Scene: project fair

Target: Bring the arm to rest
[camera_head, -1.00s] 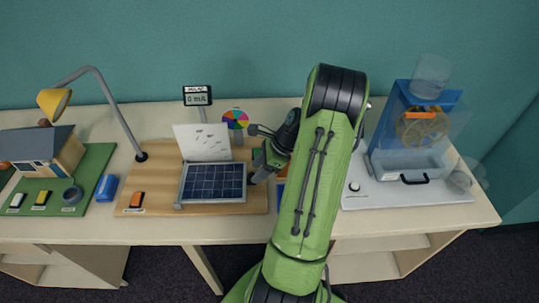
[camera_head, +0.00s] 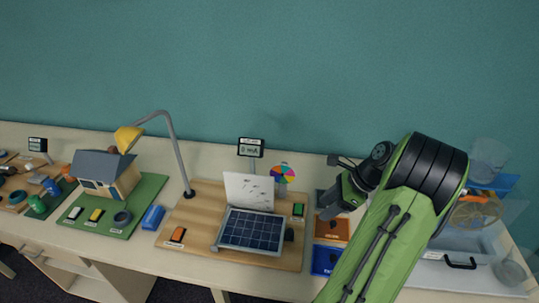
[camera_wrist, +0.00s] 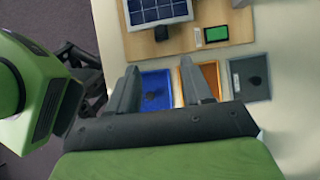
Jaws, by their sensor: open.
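My green arm (camera_head: 390,240) reaches over the right part of the table in the head view. My gripper (camera_head: 328,212) is above the table, just right of the wooden solar board, pointing left and down. In the wrist view my gripper (camera_wrist: 160,75) has its two fingers well apart, with nothing between them. Below it lie a blue tray (camera_wrist: 157,80), an orange tray (camera_wrist: 207,72) and a grey tray (camera_wrist: 250,65). The fingers overlap the blue and orange trays in that view; whether they touch cannot be told.
The wooden board (camera_head: 190,235) carries a solar panel (camera_head: 252,229), a white flap, a meter (camera_head: 250,147) and a coloured wheel (camera_head: 283,172). A yellow lamp (camera_head: 128,138) and a model house (camera_head: 105,175) stand left. A water-wheel rig (camera_head: 475,212) stands right, partly behind my arm.

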